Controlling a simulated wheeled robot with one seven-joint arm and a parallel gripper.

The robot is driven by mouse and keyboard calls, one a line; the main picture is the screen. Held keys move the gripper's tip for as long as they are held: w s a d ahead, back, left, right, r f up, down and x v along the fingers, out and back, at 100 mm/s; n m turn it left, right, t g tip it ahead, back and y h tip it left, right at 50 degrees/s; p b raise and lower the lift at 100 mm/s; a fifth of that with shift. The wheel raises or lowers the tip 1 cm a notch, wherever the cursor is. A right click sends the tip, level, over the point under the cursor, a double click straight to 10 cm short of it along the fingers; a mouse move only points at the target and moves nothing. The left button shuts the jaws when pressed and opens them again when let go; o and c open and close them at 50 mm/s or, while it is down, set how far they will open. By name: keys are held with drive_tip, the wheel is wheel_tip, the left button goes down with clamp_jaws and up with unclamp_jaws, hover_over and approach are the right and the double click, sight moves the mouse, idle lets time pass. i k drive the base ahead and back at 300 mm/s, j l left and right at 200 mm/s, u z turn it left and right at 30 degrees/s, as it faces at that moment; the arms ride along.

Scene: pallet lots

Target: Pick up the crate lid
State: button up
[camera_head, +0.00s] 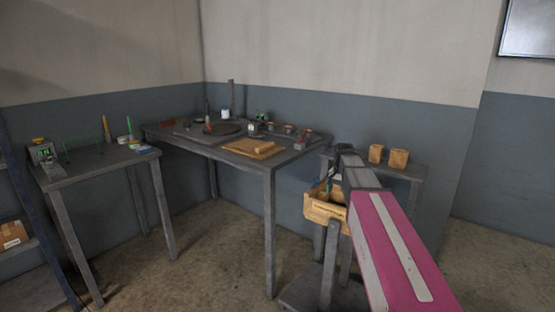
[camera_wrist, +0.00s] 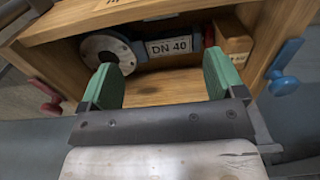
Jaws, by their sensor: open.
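A flat wooden panel (camera_head: 254,148), which looks like the crate lid, lies on the large grey table near its front edge. An open wooden crate (camera_head: 326,209) stands on a lower stand to the right of that table. My gripper (camera_wrist: 163,87) is open, its two green fingers apart and empty over the crate. In the wrist view the crate (camera_wrist: 165,30) fills the upper part. Inside it lie a grey flange (camera_wrist: 108,50) with a body marked DN 40 (camera_wrist: 170,46) and a small wooden block (camera_wrist: 233,40). In the head view my arm hides my gripper and part of the crate.
The large table (camera_head: 225,152) carries a dark round plate, several small cups and a post. A small table (camera_head: 85,170) with a green display stands at left. Two wooden blocks (camera_head: 387,156) stand on a shelf behind my arm. Red and blue handles (camera_wrist: 283,80) flank the crate.

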sight(259, 150)
drive_tip(key=j, duration=1.25)
drive_tip(key=i+j, duration=0.2)
drive_tip(key=j+u, duration=0.05)
drive_tip(key=j, duration=0.05)
